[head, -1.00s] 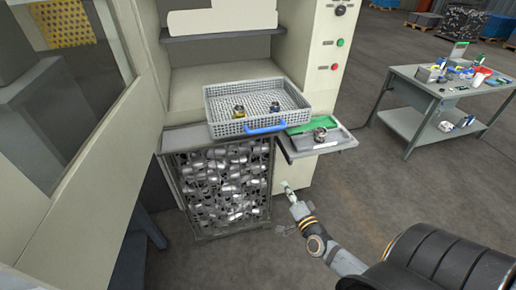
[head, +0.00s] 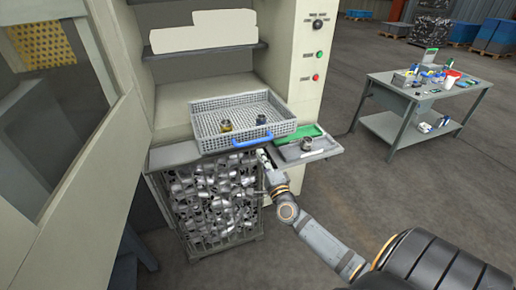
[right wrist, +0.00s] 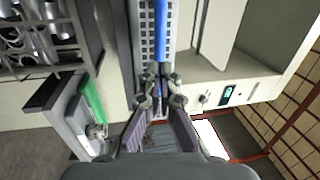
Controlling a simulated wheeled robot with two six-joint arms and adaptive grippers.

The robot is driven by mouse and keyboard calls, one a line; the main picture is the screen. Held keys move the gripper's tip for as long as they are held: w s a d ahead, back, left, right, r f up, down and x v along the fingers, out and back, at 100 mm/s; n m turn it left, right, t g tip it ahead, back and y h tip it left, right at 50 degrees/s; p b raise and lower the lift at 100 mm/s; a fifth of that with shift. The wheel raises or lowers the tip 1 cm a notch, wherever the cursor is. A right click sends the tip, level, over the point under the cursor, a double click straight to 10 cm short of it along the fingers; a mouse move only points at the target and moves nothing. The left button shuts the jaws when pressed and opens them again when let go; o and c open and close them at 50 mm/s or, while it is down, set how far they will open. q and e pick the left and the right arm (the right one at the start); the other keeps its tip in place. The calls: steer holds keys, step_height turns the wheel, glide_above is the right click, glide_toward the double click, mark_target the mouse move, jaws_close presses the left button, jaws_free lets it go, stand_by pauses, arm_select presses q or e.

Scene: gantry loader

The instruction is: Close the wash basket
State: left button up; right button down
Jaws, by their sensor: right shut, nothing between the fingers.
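The wash basket (head: 214,144) is a grey perforated tray with a blue handle (head: 258,138) on its front. It sticks out of the machine opening and holds two small metal parts, one yellowish and one dark blue. My right gripper (head: 262,156) is just below the handle in the head view, its fingers shut and empty. In the right wrist view the shut fingertips (right wrist: 158,72) point at the basket wall (right wrist: 147,42) and the blue handle (right wrist: 161,22). Whether they touch it I cannot tell. My left gripper is out of view.
A side shelf (head: 322,151) with a green pad (head: 304,134) and a metal part (head: 306,144) stands right of the basket, close to my right arm. A bin of metal parts (head: 212,200) is below. A workbench (head: 430,95) stands farther right; floor between is clear.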

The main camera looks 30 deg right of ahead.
steer(key=shift+x, duration=1.75)
